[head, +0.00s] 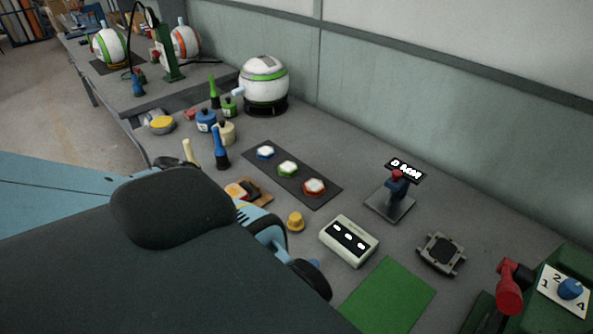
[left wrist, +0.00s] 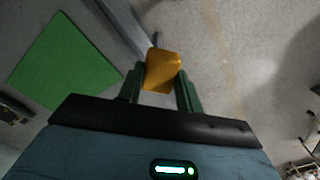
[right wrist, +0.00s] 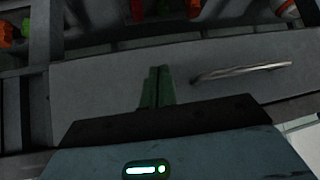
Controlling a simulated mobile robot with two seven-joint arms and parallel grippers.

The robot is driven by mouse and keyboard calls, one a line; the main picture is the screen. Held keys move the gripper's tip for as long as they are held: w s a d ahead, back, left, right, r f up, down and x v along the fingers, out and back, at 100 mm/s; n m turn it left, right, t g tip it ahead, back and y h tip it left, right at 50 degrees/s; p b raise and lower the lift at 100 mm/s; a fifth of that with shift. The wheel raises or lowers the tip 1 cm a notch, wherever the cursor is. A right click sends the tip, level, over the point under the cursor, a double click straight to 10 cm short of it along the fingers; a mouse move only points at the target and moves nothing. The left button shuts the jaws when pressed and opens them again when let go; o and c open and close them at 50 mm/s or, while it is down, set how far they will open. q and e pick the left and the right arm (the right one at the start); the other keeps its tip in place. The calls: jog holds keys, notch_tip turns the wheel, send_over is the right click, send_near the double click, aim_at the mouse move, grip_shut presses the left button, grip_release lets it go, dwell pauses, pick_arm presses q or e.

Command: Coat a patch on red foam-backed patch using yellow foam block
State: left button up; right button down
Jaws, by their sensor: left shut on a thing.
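The yellow foam block (left wrist: 163,70) is between the fingers of my left gripper (left wrist: 161,80) in the left wrist view. That gripper is shut on it, with the table edge and floor behind. The block and left fingertips do not show in the head view, where dark and blue arm parts cover the front. A white hexagonal patch with a red rim (head: 314,187) lies at the near end of a dark mat (head: 293,178), beside green-rimmed (head: 288,168) and blue-rimmed (head: 265,152) ones. My right gripper (right wrist: 157,72) is shut and empty before a grey panel with a metal handle (right wrist: 240,71).
A small yellow knob-like piece (head: 295,222), a white box with three lights (head: 348,241) and a green mat (head: 388,297) lie nearer. A wooden tray (head: 262,198) with coloured pieces stands left of the dark mat. A yellow-topped dish (head: 161,123) is further back among several bottles.

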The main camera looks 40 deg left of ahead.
pick_arm(q)
jog(key=o, duration=0.3)
jog(key=shift+c, duration=0.8)
jog(key=shift+w, duration=0.15)
jog(key=w+a+r+m, duration=0.2)
jog(key=w+r+m, duration=0.2)
jog(key=w, duration=0.4)
jog(key=w+a+r+m, duration=0.2)
jog(key=w+r+m, duration=0.2)
jog(key=w, duration=0.4)
jog(key=shift+w+a+r+m, duration=0.3)
jog(key=shift+w+r, duration=0.1)
jog(key=shift+r, duration=0.45)
jog(key=shift+s, duration=0.15)
